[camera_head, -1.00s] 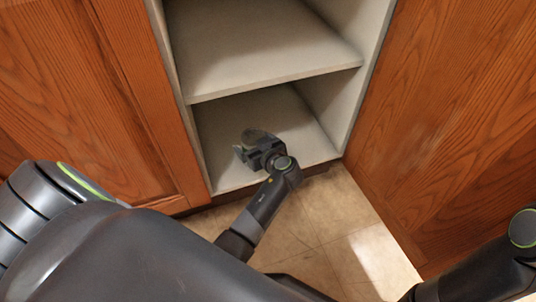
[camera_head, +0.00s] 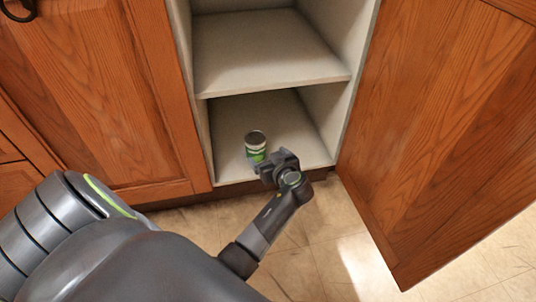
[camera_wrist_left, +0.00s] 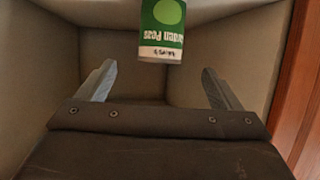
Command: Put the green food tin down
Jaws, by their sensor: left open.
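The green food tin (camera_head: 256,148) stands upright on the floor of the cupboard's lower compartment, near its front left. It has a metal top and a green and white label. In the left wrist view the tin (camera_wrist_left: 162,30) shows at the top with its "Garden Peas" lettering upside down. My left gripper (camera_head: 265,168) is open and empty, just in front and to the right of the tin. In the left wrist view the fingers of my left gripper (camera_wrist_left: 158,82) are spread wide, with a gap between them and the tin. My right gripper is not in view.
The cupboard's middle shelf (camera_head: 270,60) lies above the tin. An open wooden door (camera_head: 430,120) stands at the right, and a closed wooden front (camera_head: 110,90) is at the left. The lower compartment floor (camera_head: 230,120) is bare around the tin.

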